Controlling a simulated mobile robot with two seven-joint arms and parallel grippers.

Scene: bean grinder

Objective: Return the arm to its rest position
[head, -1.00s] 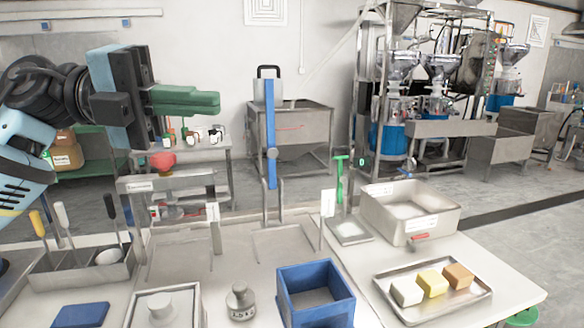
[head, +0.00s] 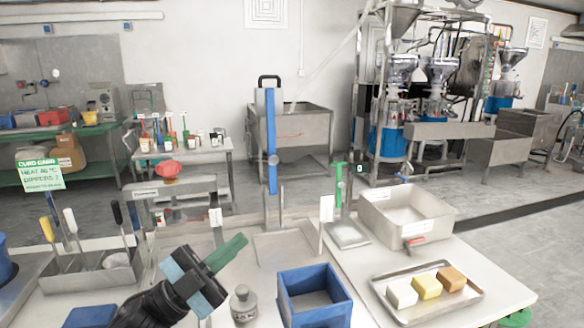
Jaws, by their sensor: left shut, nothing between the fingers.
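My left gripper (head: 226,254) comes in from the bottom left of the head view, low over the front left of the table. Its green fingers are together and nothing is between them. They point up and to the right, left of the blue open box (head: 316,312). A small grey weight-like piece (head: 243,303) stands between the gripper and the box. My left arm hides part of the table's front left. My right gripper is not in view.
A tool caddy (head: 95,278) and a blue block (head: 90,316) are at left. A grinder stand with a blue lever (head: 271,140) stands behind. A metal tray (head: 465,300) with three blocks and a steel bin (head: 408,215) are at right.

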